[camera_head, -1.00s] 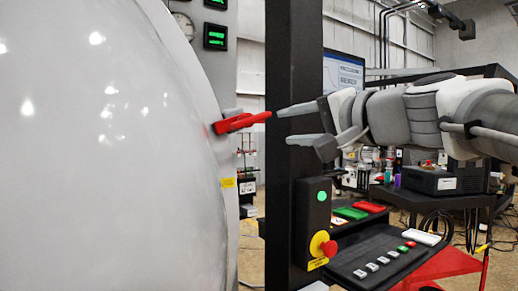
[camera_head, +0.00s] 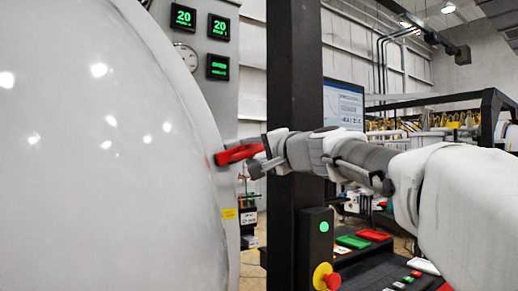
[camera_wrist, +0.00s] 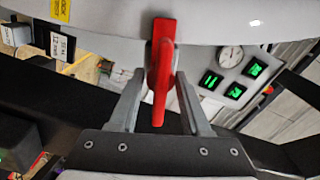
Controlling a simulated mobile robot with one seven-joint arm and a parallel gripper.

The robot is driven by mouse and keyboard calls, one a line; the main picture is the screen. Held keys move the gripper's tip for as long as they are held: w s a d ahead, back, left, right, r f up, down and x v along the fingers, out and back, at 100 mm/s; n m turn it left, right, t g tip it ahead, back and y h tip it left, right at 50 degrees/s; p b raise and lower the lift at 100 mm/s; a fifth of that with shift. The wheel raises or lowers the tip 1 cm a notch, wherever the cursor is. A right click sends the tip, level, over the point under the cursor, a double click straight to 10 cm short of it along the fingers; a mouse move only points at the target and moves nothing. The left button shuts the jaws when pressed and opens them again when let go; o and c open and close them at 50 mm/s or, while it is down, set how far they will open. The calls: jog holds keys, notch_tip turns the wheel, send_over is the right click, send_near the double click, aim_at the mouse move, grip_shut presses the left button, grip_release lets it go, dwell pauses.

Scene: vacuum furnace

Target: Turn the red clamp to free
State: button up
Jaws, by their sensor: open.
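The red clamp (camera_head: 238,154) is a lever on the rim of the large pale round furnace door (camera_head: 110,170). In the wrist view the red clamp (camera_wrist: 161,70) points down the picture, with its free end between my two fingers. My gripper (camera_head: 258,156) reaches the clamp from the right in the head view. In the wrist view my gripper (camera_wrist: 158,105) is open, one finger on each side of the lever, with a gap visible on both sides. Part of the clamp is hidden behind a finger in the head view.
A dark upright post (camera_head: 294,80) stands right behind my gripper. A control box with a red and yellow stop button (camera_head: 326,277) is below it. Green displays (camera_head: 218,27) and a round gauge (camera_head: 186,56) are on the furnace wall above the clamp.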

jog(key=shift+x, duration=1.25)
jog(key=shift+c, duration=0.3)
grip_shut()
